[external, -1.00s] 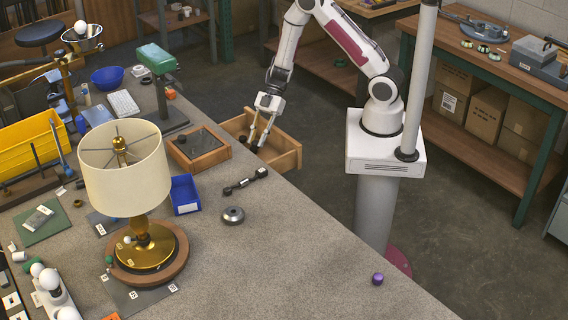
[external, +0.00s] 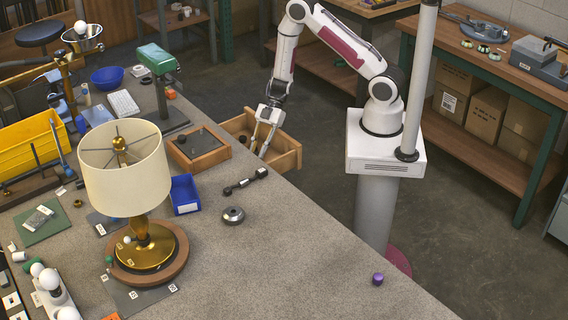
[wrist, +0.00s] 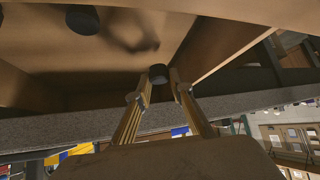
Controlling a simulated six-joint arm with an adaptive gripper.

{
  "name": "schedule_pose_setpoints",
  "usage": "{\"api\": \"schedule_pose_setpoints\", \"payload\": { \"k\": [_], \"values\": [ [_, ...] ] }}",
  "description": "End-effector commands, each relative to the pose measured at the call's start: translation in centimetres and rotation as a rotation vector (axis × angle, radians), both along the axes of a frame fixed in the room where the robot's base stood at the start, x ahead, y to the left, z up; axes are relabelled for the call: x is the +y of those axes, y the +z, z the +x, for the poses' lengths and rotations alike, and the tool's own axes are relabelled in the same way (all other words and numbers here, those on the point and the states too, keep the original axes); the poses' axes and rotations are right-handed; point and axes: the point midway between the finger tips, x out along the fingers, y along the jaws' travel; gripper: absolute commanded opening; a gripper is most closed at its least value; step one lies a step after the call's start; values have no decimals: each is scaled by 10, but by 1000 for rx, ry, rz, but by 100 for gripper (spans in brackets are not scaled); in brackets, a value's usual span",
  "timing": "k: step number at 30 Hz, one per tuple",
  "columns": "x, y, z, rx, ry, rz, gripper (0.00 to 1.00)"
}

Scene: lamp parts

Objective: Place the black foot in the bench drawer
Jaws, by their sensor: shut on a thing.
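The bench drawer (external: 290,158) is a pulled-out, open wooden box at the bench's far edge. My gripper (external: 259,149) points down into it. In the wrist view my gripper (wrist: 160,78) is shut on a small black foot (wrist: 156,72) at its fingertips, inside the drawer (wrist: 225,35). Whether this foot touches the drawer floor is unclear. A second black round piece (wrist: 82,19) lies apart on the drawer floor; it also shows faintly in the external view (external: 243,140). The held foot is mostly hidden by the fingers in the external view.
A wooden tray with a dark panel (external: 200,148) stands beside the drawer. A blue bin (external: 185,194), a dark metal part (external: 246,181), a grey disc (external: 233,215) and the shaded lamp (external: 125,180) stand on the bench. The bench's front right is mostly clear.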

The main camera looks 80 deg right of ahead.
Motion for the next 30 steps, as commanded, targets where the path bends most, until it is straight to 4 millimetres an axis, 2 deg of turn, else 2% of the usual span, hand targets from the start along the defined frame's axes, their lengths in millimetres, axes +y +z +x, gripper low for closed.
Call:
{"api": "schedule_pose_setpoints", "payload": {
  "k": [17,30],
  "values": [
    [0,-8,0,0,0,0,7],
    [0,-43,0,1,-1,0,7]
  ]
}}
